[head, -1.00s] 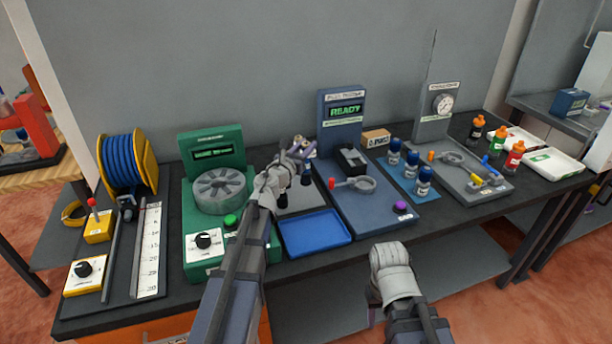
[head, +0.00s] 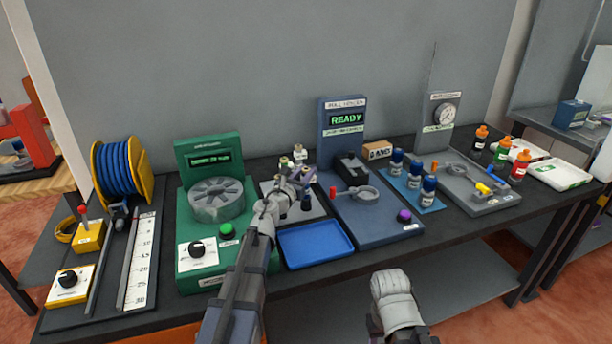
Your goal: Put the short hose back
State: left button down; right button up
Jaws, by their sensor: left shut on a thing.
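My left gripper (head: 299,174) is over the grey plate (head: 317,211) between the green machine and the blue ready station. It is shut on what looks like the short hose, mostly hidden by the jaws and wrist. A dark blue piece (head: 307,203) shows just below the jaws; I cannot tell whether it is part of the hose or stands on the plate. Pale fittings (head: 299,152) stand just behind the gripper.
A blue tray (head: 316,245) lies in front of the plate. The green machine (head: 209,164) with its round carousel is at the left, the ready station (head: 342,120) at the right. A blue hose reel (head: 121,168) stands far left. Blue-capped bottles (head: 413,172) stand further right.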

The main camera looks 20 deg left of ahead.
pick_arm(q)
jog(key=shift+f, duration=0.15)
jog(key=c, duration=0.6)
grip_release()
jog(key=shift+c, duration=0.2)
jog(key=shift+s+r, duration=0.2)
jog(key=shift+s, duration=0.15)
jog(key=s+a, duration=0.2)
jog(key=s, duration=0.9)
jog(key=shift+a, duration=0.1)
